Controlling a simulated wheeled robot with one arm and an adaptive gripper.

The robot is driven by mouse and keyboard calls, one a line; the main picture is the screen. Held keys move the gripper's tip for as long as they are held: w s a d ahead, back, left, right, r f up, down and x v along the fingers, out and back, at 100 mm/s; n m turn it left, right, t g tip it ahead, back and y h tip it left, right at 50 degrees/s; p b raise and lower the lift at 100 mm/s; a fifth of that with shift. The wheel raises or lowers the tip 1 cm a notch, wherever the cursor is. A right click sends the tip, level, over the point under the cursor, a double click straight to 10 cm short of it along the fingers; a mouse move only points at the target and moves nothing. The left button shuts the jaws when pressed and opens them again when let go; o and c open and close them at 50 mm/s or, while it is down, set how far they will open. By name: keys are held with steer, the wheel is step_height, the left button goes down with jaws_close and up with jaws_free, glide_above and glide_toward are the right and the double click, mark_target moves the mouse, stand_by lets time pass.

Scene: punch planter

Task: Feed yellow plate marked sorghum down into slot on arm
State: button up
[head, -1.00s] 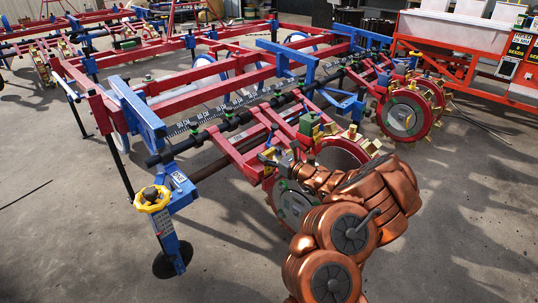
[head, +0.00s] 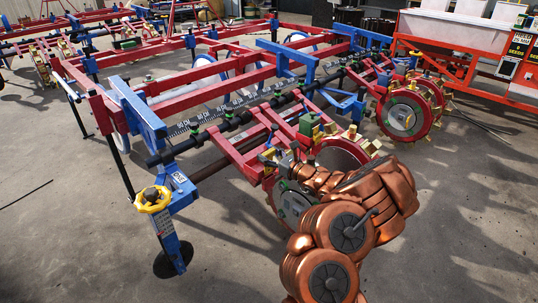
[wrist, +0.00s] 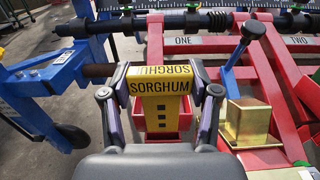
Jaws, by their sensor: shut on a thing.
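In the wrist view the yellow plate (wrist: 160,84) carries black SORGHUM lettering on its top and on its face. Small dark holes run down its narrower lower part. My gripper (wrist: 160,94) is shut on the plate's wide head, one finger at each side. The plate's lower part points down at a red box-like holder (wrist: 187,113) on the red arm marked ONE (wrist: 183,41). I cannot tell whether its lower end is inside the slot or just over it. In the head view my gripper (head: 284,158) is at the near planting wheel, and the plate is largely hidden.
A blue lever with a black knob (wrist: 250,32) and a gold bracket (wrist: 247,122) stand close on the right. A second red bar is marked TWO (wrist: 299,41). A blue frame post (wrist: 40,85) is at left. Open concrete floor (head: 90,240) lies in front.

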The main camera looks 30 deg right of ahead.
mark_target(269, 167)
steer(key=shift+f+b, duration=1.6)
steer(key=shift+f, duration=1.3)
stand_by(0.3)
steer(key=o, duration=1.2)
steer(key=shift+s+f, duration=0.1)
steer(key=shift+s+d, duration=0.2)
steer(key=shift+s, duration=0.2)
steer(key=v, duration=1.1)
steer(key=shift+r, duration=0.2)
steer(key=shift+a, duration=0.1)
